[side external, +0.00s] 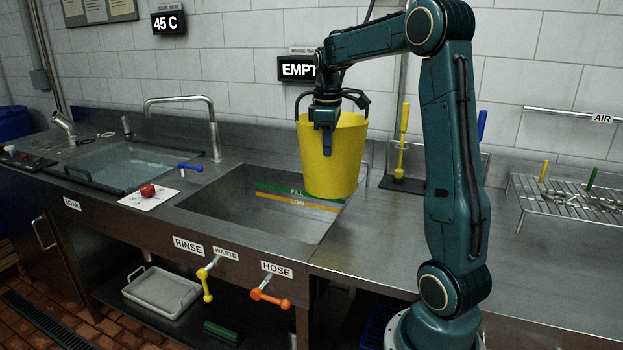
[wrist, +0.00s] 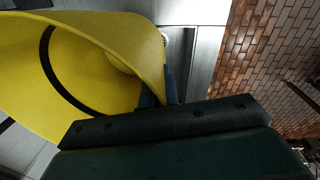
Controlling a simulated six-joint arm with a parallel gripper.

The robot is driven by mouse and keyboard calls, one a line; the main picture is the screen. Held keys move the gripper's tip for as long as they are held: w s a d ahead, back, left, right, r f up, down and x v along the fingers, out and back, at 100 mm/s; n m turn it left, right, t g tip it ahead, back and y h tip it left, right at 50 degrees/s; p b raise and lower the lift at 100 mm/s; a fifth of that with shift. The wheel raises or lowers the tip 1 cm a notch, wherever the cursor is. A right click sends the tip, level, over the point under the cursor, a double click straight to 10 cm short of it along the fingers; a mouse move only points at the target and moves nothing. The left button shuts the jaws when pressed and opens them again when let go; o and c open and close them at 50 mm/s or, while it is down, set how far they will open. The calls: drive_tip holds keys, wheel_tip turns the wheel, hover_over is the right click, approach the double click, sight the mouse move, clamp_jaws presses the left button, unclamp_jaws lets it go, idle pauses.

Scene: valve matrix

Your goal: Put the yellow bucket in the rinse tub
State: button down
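The yellow bucket (side external: 342,160) hangs upright over the right part of the rinse tub, near its back right corner. My gripper (side external: 327,142) is shut on the bucket's wall at the rim, with a blue finger on the outside. In the wrist view the bucket (wrist: 120,45) fills the upper left and its wall runs between the fingers (wrist: 160,90). The rinse tub (side external: 235,212) is an open steel sink with a green FILL line and an orange LOW line, and looks empty. The bucket hides its back right part. The exact gap between bucket and tub is hard to tell.
A curved faucet (side external: 213,125) stands behind the tub's left side. A soak tub (side external: 130,165) lies left, with a red object (side external: 148,190) on a white card between. Yellow (side external: 207,285) and orange (side external: 270,298) valve handles stick out in front.

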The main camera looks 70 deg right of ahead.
drive_tip(key=w+d+f+n, duration=0.1)
drive_tip(key=w+f+n, duration=0.2)
drive_tip(key=w, duration=0.3)
drive_tip(key=w+d+f+n, duration=0.2)
drive_tip(key=w+f+n, duration=0.1)
drive_tip(key=w, duration=0.3)
drive_tip(key=w+d+f+n+t, duration=0.1)
drive_tip(key=w+f+n, duration=0.2)
drive_tip(key=w+n, duration=0.2)
drive_tip(key=shift+w+d, duration=0.35)
drive_tip(key=shift+w, duration=0.6)
drive_tip(key=shift+y, duration=0.3)
wheel_tip(320, 180, down, 16)
drive_tip(key=shift+r, duration=0.15)
